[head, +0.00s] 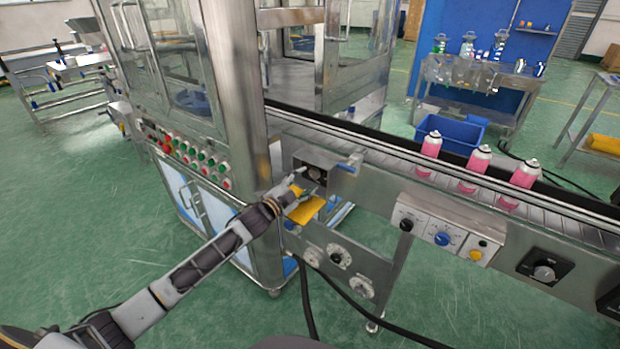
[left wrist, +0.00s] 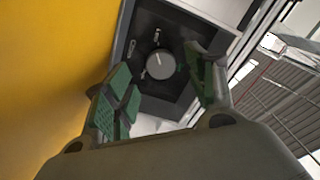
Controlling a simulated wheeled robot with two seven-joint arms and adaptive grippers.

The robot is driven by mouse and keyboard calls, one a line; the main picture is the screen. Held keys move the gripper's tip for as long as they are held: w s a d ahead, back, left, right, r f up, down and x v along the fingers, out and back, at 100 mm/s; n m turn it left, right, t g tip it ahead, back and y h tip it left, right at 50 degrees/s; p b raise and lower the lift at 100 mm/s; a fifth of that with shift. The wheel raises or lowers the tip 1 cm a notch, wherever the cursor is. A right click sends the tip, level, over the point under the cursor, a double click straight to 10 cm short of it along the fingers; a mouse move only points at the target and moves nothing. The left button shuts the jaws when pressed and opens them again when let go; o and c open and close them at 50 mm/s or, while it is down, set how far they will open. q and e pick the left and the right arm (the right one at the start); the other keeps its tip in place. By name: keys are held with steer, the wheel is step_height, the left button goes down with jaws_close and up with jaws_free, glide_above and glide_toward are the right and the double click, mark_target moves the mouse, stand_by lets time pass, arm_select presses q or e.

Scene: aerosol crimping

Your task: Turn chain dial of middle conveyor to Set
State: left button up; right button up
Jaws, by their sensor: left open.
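A grey round dial knob (left wrist: 160,64) sits on a black panel with small white labels; its light pointer mark shows, but the label words are too small to read. In the head view this dial (head: 316,173) is on the steel conveyor's side, beside the machine's corner post. My left gripper (head: 303,186) is in front of it. In the left wrist view its green-padded fingers are open on either side of the knob, with no clear contact visible. My right gripper is not in view.
A yellow plate (head: 307,207) is close to my left gripper. Pink spray cans (head: 468,172) stand on the conveyor (head: 400,175). Other controls are a blue knob (head: 442,239), a black-panel dial (head: 543,272) and lower dials (head: 340,256). A button panel (head: 188,157) is left.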

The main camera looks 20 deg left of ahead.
mark_target(312, 175)
arm_select(q)
steer(key=shift+x, duration=1.9)
steer(key=c, duration=1)
